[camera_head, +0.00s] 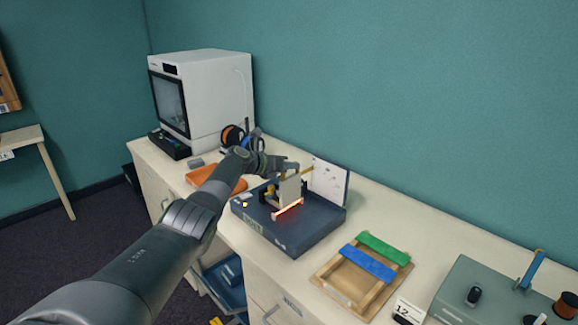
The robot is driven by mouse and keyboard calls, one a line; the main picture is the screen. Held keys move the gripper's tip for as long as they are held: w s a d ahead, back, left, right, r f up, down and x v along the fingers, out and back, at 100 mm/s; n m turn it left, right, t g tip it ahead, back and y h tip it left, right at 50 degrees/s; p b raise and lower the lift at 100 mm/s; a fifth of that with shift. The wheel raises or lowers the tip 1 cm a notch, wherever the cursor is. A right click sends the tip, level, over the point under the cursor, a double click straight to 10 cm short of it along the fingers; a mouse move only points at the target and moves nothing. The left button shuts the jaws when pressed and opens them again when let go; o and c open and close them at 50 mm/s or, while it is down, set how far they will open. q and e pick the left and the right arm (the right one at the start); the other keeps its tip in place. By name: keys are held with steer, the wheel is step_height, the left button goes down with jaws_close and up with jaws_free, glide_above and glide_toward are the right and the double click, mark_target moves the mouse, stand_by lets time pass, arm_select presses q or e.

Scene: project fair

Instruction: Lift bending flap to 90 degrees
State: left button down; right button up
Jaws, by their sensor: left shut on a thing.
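The bending station is a dark blue-grey box (318,222) on the counter, with a glowing red-orange strip (287,210) across its top. A pale upright plate, seemingly the bending flap (290,192), stands just behind the strip, close to vertical; its exact angle is hard to read. My left gripper (287,170) is at the flap's upper edge, shut on it; the fingers' contact is small and partly hidden. A white marked panel (330,178) stands behind the flap. My right gripper is not in view.
A white enclosed machine (216,85) stands at the back left. An orange object (202,176) lies beside my left forearm. A wooden frame with green (384,248) and blue (367,262) strips lies to the right, then a grey-green box (490,292). A teal wall runs behind the counter.

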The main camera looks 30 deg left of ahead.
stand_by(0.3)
arm_select(q)
steer(key=c, duration=1.6)
jaws_free()
steer(key=shift+w+f, duration=0.1)
steer(key=shift+f, duration=0.05)
steer(key=shift+o, duration=0.8)
steer(key=shift+w+f, duration=0.1)
steer(key=shift+w, duration=0.05)
steer(key=shift+s, duration=0.2)
